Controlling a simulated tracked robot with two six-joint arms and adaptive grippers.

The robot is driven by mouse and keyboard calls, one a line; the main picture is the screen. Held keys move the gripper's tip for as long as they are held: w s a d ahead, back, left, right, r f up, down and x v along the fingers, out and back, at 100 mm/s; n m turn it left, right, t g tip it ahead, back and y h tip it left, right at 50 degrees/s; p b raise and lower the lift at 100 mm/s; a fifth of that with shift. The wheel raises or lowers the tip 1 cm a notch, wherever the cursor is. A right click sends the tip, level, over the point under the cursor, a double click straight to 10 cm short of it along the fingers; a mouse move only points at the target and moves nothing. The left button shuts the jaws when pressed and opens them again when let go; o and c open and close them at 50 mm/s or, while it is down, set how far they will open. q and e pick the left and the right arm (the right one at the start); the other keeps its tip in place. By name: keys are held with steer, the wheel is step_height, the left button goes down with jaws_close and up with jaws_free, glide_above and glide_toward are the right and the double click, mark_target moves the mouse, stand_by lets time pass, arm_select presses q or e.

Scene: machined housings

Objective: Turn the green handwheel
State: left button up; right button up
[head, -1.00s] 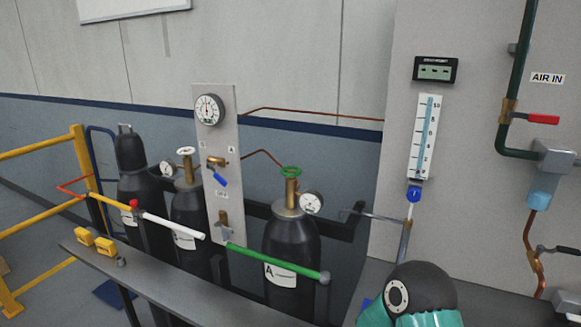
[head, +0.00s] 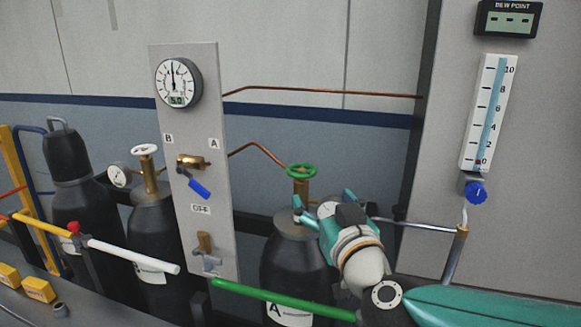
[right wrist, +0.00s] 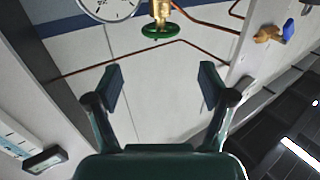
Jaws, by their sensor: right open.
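The green handwheel (head: 300,170) sits on top of the brass valve (head: 301,188) of the dark cylinder marked A (head: 287,262). In the right wrist view the handwheel (right wrist: 163,32) shows at the top, beyond the fingertips and not between them. My right gripper (head: 322,199) is open and empty. In the head view its fingers are just below and right of the handwheel, in front of the valve and its small gauge, which is partly hidden. In the right wrist view the open fingers (right wrist: 162,88) stand wide apart. My left gripper is not in view.
A panel (head: 185,130) with a round gauge and a blue-handled valve (head: 199,188) stands to the left. A green bar (head: 280,299) crosses in front of cylinder A. A cylinder with a white handwheel (head: 144,150) is further left. A metal pipe (head: 415,226) lies to the right.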

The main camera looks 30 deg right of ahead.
mark_target(298, 163)
steer(key=x, duration=1.6)
steer(key=shift+w+b, duration=0.15)
steer(key=shift+b, duration=0.25)
steer(key=c, duration=1)
